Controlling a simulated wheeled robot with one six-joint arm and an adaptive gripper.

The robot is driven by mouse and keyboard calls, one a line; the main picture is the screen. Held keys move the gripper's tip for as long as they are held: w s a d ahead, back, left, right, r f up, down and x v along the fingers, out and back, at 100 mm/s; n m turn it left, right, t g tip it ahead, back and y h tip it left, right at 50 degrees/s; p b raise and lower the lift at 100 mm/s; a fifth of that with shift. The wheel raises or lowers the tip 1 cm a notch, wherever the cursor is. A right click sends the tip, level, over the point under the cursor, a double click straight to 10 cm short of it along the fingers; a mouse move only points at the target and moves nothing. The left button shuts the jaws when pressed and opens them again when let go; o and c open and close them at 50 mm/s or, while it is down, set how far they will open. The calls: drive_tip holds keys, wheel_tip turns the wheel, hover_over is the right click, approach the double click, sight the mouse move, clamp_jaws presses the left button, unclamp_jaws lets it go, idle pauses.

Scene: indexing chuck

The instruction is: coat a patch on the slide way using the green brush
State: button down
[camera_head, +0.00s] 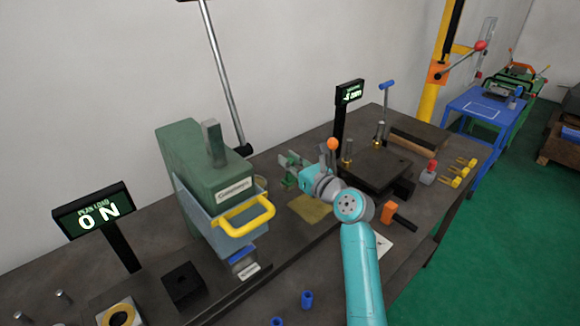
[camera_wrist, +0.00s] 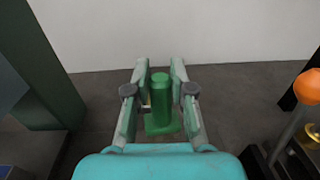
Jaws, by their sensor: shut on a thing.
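My gripper (camera_head: 293,172) is over the back part of the bench, right of the green press-like machine. In the wrist view my gripper (camera_wrist: 159,70) has its two fingers on either side of an upright green brush (camera_wrist: 160,95), shut on its round handle. The brush widens into a squarer green base below, and its bristles cannot be made out. In the head view the brush is mostly hidden by the fingers. A long dark raised strip (camera_head: 282,251) along the bench may be the slide way; I cannot tell for sure.
The green machine (camera_head: 205,165) with a yellow handle (camera_head: 245,218) stands left. A tan patch (camera_head: 310,208) lies below my arm. A dark plate block (camera_head: 375,170), an orange-headed tool (camera_head: 398,213) and an orange ball knob (camera_wrist: 309,86) are close on the right. Blue cylinders (camera_head: 307,299) stand in front.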

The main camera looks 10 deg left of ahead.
drive_tip(key=shift+r, duration=0.1)
drive_tip(key=shift+r, duration=1.5)
drive_tip(key=shift+w, duration=0.1)
